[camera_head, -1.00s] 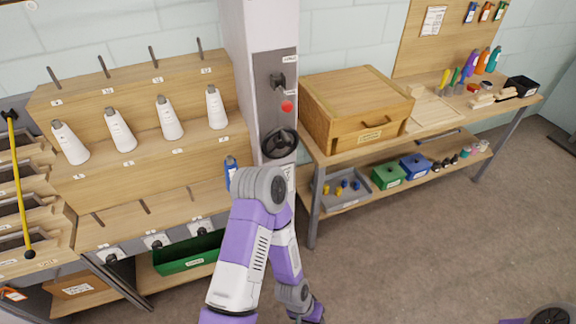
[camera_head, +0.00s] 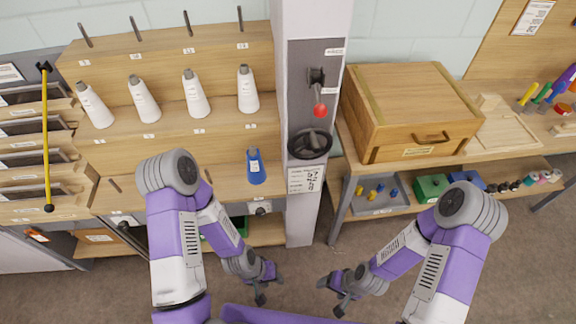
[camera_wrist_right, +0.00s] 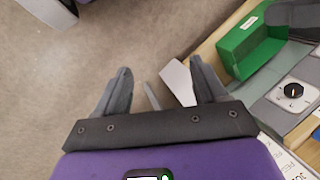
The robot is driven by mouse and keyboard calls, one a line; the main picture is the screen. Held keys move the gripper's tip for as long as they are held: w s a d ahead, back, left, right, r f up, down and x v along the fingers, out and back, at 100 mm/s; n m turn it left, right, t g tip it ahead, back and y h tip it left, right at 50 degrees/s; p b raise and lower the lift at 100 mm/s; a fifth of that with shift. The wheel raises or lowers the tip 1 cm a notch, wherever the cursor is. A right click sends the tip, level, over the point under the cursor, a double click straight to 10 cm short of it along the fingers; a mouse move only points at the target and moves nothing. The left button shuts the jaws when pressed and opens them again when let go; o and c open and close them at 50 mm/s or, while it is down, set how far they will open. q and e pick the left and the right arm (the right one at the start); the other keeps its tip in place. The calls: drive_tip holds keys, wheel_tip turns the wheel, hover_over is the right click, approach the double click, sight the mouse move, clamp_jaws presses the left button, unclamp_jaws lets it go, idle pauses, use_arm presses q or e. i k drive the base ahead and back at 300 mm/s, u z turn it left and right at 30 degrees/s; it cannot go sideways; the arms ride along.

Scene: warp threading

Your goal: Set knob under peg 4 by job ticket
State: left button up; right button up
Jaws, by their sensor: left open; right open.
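A black knob on a pale plate (camera_head: 260,208) sits on the front rail, below a blue cone (camera_head: 256,167) on the lower ledge. A black knob with a light mark also shows at the right of the right wrist view (camera_wrist_right: 293,91). Another knob plate (camera_head: 122,221) is at the left; my left arm hides the rail between. A printed sheet (camera_head: 305,180) hangs on the column; a sheet reading "JO" (camera_wrist_right: 296,168) shows in the right wrist view. My left gripper (camera_head: 269,290) and right gripper (camera_head: 329,297) are open, empty and low before the rack, apart from the knobs.
White cones (camera_head: 247,90) stand on the middle ledge. The column holds a red-tipped lever (camera_head: 320,108) and a black handwheel (camera_head: 310,144). A green bin (camera_wrist_right: 248,42) lies beside the knob rail. A wooden chest (camera_head: 410,110) stands on the right bench. The floor is clear.

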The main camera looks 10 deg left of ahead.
sight(260, 211)
drive_tip(key=u, duration=0.4)
drive_tip(key=k, duration=1.1)
drive_tip(key=u, duration=1.25)
drive_tip(key=i, duration=1.2)
drive_tip(key=z, duration=0.7)
